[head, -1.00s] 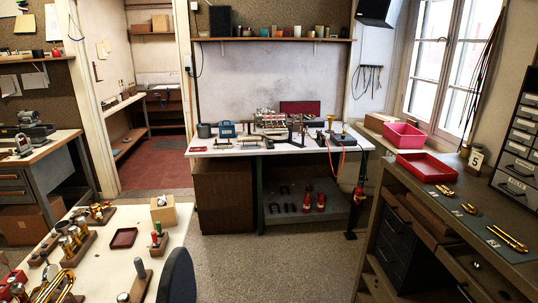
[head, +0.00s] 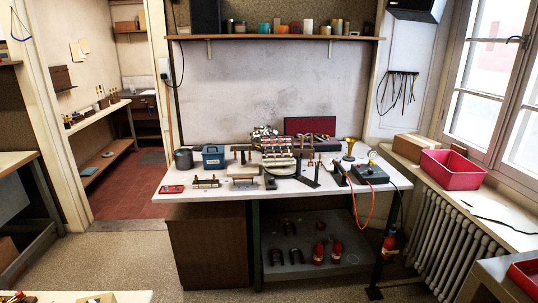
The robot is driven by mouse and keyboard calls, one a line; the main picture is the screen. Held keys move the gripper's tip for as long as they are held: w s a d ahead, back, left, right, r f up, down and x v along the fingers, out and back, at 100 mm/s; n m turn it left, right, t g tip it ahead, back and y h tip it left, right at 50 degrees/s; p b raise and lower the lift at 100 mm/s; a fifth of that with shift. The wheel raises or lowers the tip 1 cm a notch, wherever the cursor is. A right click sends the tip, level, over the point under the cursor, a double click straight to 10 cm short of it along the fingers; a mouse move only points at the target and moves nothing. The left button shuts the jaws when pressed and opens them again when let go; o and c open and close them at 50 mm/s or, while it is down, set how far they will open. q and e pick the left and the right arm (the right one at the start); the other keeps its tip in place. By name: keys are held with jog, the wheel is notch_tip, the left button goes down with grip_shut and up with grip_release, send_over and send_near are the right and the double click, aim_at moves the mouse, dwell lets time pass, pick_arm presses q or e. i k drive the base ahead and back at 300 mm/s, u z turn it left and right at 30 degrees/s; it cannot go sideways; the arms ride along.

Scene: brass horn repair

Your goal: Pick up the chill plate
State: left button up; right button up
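The white-topped workbench (head: 225,203) stands ahead of me against the back wall. Several small things lie along its front: a flat red piece (head: 171,189), a low rack with dark ends (head: 206,183), a pale flat piece on a small stand (head: 243,181) and a dark block (head: 270,182). I cannot tell which of the bench things, if any, is the chill plate; they are too small to make out. Neither of my grippers is in view.
A grey pot (head: 183,159), a blue box (head: 213,157) and a dark device (head: 370,174) with an orange hose stand on the bench. Red bottles (head: 319,252) are on the shelf below. A pink bin (head: 450,168) sits on the sill at right. The floor (head: 150,263) in front is open.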

aim_at(248, 184)
jog(key=i, duration=1.95)
jog(key=u, duration=1.5)
jog(key=i, duration=0.75)
jog(key=z, duration=1.75)
